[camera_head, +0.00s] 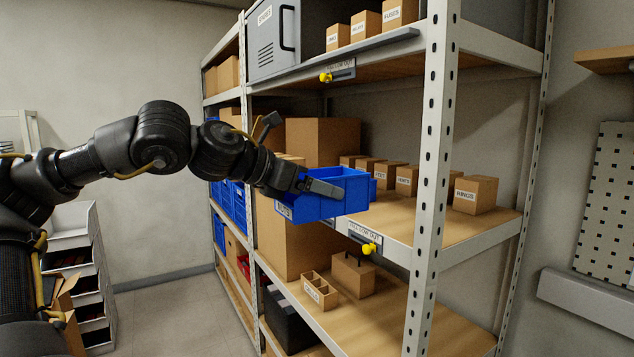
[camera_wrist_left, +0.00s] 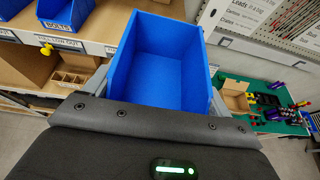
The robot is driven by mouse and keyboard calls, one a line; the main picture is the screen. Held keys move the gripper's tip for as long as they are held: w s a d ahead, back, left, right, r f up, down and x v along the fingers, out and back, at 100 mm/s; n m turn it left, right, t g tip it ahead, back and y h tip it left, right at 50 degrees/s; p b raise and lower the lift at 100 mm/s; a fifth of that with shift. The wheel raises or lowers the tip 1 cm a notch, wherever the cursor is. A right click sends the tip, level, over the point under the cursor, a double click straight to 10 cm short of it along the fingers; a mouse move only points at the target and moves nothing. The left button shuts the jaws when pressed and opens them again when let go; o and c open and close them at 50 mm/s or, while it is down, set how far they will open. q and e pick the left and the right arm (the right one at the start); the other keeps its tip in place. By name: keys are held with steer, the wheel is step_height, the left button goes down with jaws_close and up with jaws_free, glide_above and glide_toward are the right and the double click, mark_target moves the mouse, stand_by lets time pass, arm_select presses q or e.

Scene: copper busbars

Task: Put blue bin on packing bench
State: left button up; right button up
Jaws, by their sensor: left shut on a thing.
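A blue bin (camera_head: 347,191) is held in my left gripper (camera_head: 318,188), in front of the shelf rack's middle level in the head view. The bin is upright or nearly so. In the left wrist view the blue bin (camera_wrist_left: 165,62) looks empty, and the fingers of my left gripper (camera_wrist_left: 160,88) lie along its two sides. Whether the bin is clear of the shelf board cannot be told for certain. My right gripper is in neither view. No surface can be surely named as the packing bench.
The rack's upright post (camera_head: 433,150) stands right of the bin. Cardboard boxes (camera_head: 476,194) line the middle shelf. Another blue bin (camera_wrist_left: 67,13) sits on a shelf in the left wrist view. A green surface (camera_wrist_left: 262,122) there holds tools and a small open box (camera_wrist_left: 236,97).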

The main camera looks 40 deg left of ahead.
arm_select(q)
steer(key=shift+s+a+f, duration=0.75)
steer(key=shift+a, duration=0.05)
step_height(320, 180, down, 25)
steer(key=d+m+g+h, duration=0.2)
steer(key=m+g+h, duration=0.1)
steer(key=m+h, duration=0.1)
steer(key=s+d+f+m+g+h, duration=0.1)
steer(key=s+d+f, duration=0.1)
steer(key=d+f, duration=0.4)
steer(key=s+d+f+m+g+h, duration=0.1)
steer(key=d+f, duration=0.5)
steer(key=d, duration=0.6)
steer(key=shift+s+d+m+h, duration=0.2)
steer(key=shift+s+m+h, duration=0.3)
steer(key=shift+m, duration=0.2)
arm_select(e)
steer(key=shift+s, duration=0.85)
